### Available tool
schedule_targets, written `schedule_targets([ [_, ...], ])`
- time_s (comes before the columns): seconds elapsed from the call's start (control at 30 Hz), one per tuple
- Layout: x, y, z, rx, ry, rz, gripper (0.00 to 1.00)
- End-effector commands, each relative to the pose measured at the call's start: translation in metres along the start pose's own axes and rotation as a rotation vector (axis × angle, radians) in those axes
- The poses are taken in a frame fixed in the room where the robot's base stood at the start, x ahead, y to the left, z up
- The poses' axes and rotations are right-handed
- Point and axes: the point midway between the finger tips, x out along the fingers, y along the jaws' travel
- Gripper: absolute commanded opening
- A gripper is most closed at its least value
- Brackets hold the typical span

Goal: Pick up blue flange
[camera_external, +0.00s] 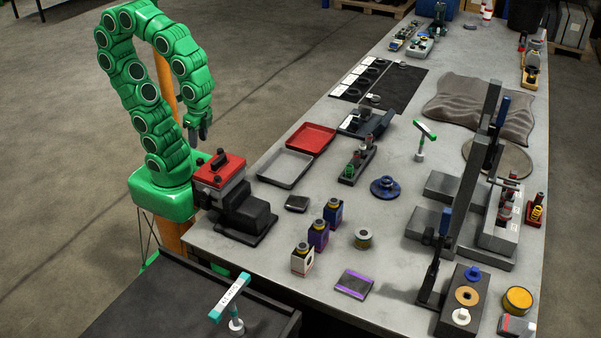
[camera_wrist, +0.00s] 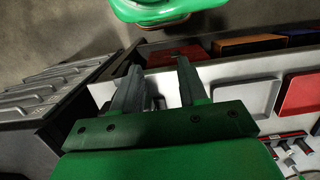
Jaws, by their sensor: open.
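The blue flange (camera_external: 385,187) lies flat on the grey workbench (camera_external: 400,250), near the middle, in the external view. It is a round disc with a raised hub, and nothing touches it. It does not show in the wrist view. My gripper (camera_external: 203,134) hangs pointing down at the left, above and beyond the bench's left edge, well away from the flange. In the wrist view the two fingers of my gripper (camera_wrist: 158,80) are apart with nothing between them.
A red tray (camera_external: 311,139) and a grey tray (camera_external: 270,169) lie left of the flange. A red-topped black machine (camera_external: 236,203) stands at the near left corner. A small green-topped stand (camera_external: 421,143) and grey blocks (camera_external: 430,222) flank the flange. Small bottles (camera_external: 319,237) stand nearer.

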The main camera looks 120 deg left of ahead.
Motion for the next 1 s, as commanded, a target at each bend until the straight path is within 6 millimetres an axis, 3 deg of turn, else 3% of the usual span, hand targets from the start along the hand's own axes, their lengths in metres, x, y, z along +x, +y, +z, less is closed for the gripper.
schedule_targets([
  [0.13,0.0,0.0,0.0,0.0,0.0,0.0,0.43],
  [0.37,0.0,0.0,0.0,0.0,0.0,0.0,0.75],
  [0.67,-0.001,-0.001,-0.003,0.001,0.004,-0.003,0.75],
  [0.77,-0.007,-0.006,-0.018,0.006,0.029,-0.016,0.75],
  [1.0,-0.04,-0.033,-0.096,0.038,0.171,-0.086,0.75],
])
